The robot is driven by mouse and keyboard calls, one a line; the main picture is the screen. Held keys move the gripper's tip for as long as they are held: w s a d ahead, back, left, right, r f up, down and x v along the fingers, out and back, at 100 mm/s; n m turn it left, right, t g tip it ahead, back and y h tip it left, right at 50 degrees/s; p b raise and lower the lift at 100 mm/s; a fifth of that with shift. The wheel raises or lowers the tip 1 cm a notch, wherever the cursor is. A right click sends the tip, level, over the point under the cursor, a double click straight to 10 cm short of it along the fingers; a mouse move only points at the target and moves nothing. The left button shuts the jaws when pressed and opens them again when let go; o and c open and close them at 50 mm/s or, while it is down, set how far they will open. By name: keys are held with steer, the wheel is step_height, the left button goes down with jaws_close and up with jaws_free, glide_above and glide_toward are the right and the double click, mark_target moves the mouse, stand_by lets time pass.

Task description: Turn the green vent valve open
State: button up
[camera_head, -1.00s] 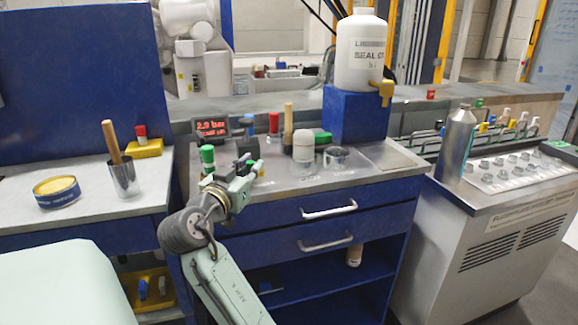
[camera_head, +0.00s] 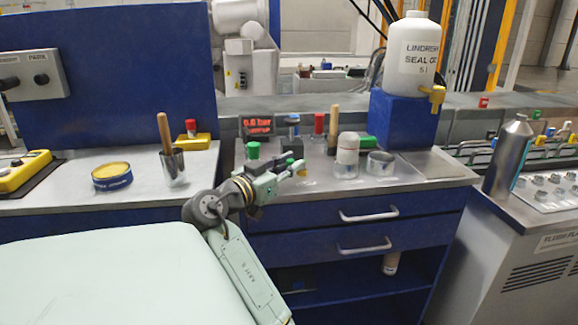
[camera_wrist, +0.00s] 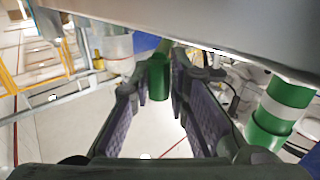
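In the wrist view a green cylindrical handle (camera_wrist: 159,77), which looks like the vent valve's, stands between the tips of my gripper (camera_wrist: 160,88). The fingers are apart, one on each side of it. I cannot make out firm contact. In the head view my gripper (camera_head: 296,170) is at the front of the middle bench, pointing right, and its fingertips are small and unclear there. A green knob (camera_head: 253,149) stands just behind my wrist. A green-and-white banded cylinder (camera_wrist: 280,105) is close on the right in the wrist view.
A red-lit display (camera_head: 258,123) stands behind, seeming to read 0.0 bar. A clear jar with a white lid (camera_head: 347,155), a metal ring-like pot (camera_head: 380,163) and a red-capped item (camera_head: 319,124) crowd the bench. A steel bottle (camera_head: 508,155) stands at right.

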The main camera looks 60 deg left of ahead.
steer(key=shift+o, duration=1.2)
steer(key=shift+w+d, duration=0.3)
steer(key=shift+w, duration=0.1)
steer(key=shift+o, duration=1)
steer(key=shift+s+a, duration=0.15)
steer(key=shift+s, duration=0.05)
steer(key=shift+s, duration=0.1)
steer(key=v, duration=1.2)
